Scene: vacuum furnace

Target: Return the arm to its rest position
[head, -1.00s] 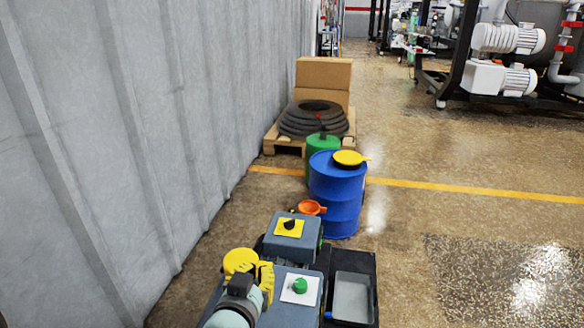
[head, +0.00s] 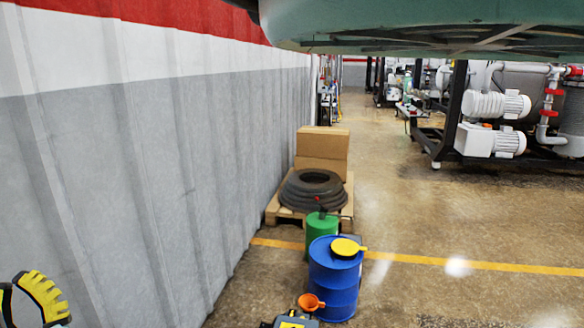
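My gripper (head: 38,298) shows only in part at the lower left corner of the head view. A yellow ribbed finger with black edges is visible in front of the grey wall, and a black curved piece lies at the picture's left edge. The rest of the gripper and most of the arm are outside the picture. I see nothing held in the visible part, but I cannot tell its opening.
A corrugated wall (head: 150,150) runs along the left. Ahead stand a blue drum (head: 334,285) with a yellow funnel (head: 347,247), an orange funnel (head: 311,303), a green can (head: 321,232) and a pallet (head: 343,212) with hoses and boxes.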

